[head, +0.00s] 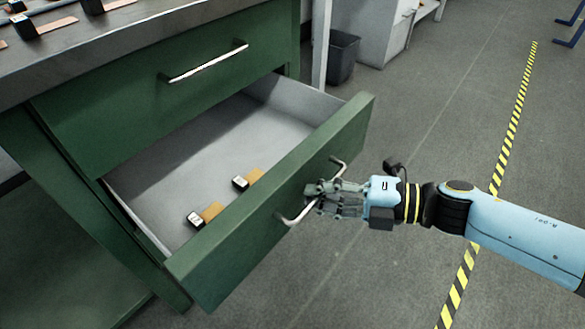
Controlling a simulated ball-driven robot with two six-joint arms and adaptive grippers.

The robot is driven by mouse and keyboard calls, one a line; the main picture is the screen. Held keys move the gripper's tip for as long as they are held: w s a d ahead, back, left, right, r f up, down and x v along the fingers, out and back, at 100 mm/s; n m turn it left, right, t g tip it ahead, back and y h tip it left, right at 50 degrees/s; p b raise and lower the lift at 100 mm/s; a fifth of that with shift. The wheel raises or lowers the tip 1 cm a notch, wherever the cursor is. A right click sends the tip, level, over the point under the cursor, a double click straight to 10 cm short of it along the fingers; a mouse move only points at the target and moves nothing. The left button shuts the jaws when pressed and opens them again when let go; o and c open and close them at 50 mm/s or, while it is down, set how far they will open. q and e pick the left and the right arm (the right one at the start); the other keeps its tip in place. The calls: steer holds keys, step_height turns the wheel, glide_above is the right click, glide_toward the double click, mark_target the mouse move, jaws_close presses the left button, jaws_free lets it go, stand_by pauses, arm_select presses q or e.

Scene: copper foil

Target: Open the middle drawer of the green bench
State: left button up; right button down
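The green bench (120,115) stands at the left with a shut upper drawer that has a silver bar handle (207,63). The drawer below it, the middle drawer (270,210), is pulled far out, and its grey inside shows. Two small black-and-white blocks with copper-coloured strips (212,211) (256,176) lie in it near the front wall. My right gripper (318,194) is at this drawer's silver handle (338,166), with its fingers around the bar. The fingers cover the handle's middle. My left gripper is out of view.
The grey bench top (130,35) holds several dark blocks and copper strips at the upper left. A dark bin (342,58) and a white cabinet (380,30) stand behind. Yellow-black floor tape (515,120) runs at the right. The floor beyond the drawer front is mostly clear.

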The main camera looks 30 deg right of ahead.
steer(key=shift+s+d+r, duration=0.1)
steer(key=shift+s+d, duration=0.25)
steer(key=shift+s, duration=0.55)
steer(key=shift+s+d, duration=0.3)
steer(key=shift+s, duration=0.6)
steer(key=c, duration=1.4)
jaws_free()
steer(key=v, duration=1.2)
